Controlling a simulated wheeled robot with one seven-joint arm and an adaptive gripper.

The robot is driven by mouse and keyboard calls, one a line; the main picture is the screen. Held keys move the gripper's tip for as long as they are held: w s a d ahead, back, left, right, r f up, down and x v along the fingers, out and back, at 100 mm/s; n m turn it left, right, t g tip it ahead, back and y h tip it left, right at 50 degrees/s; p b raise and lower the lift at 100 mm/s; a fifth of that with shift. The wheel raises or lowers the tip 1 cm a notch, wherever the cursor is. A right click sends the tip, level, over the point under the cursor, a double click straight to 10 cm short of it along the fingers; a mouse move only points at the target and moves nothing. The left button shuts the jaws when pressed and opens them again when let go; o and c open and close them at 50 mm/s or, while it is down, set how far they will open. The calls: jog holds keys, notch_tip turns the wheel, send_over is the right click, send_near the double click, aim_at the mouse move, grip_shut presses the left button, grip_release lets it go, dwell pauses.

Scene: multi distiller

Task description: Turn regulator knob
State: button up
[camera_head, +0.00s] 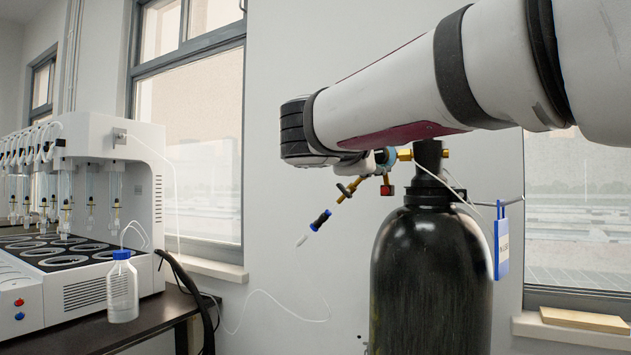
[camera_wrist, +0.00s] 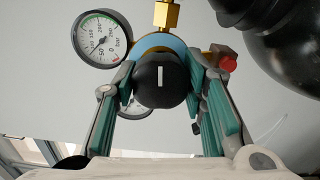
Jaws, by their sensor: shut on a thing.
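The regulator knob (camera_wrist: 160,84) is a round black knob with a white line mark that stands upright in the wrist view. My gripper (camera_wrist: 161,92) has its two green-padded fingers on either side of the knob and is shut on it. The regulator body behind the knob is blue and brass, and part of it shows in the head view (camera_head: 381,156). A pressure gauge (camera_wrist: 101,39) sits at the upper left of the knob. A second gauge (camera_wrist: 137,104) is partly hidden behind the knob and the left finger. In the head view my arm hides the knob.
A black gas cylinder (camera_head: 431,285) stands below and right of the regulator. A blue-edged tag (camera_head: 502,248) hangs beside it. A thin white hose (camera_head: 265,293) hangs along the wall. The distiller (camera_head: 100,190) and a blue-capped bottle (camera_head: 122,290) stand on a dark table at left.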

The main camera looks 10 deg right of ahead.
jog(key=m+b, duration=0.3)
jog(key=b, duration=0.1)
jog(key=m+b, duration=0.2)
jog(key=shift+f+m+b, duration=0.3)
jog(key=m+b, duration=0.4)
jog(key=shift+r+m, duration=0.1)
jog(key=shift+m, duration=0.2)
jog(key=o, duration=1.2)
jog(key=shift+r, duration=0.1)
jog(key=shift+s+a, duration=0.2)
jog(key=shift+s, duration=0.05)
jog(key=v, duration=1.1)
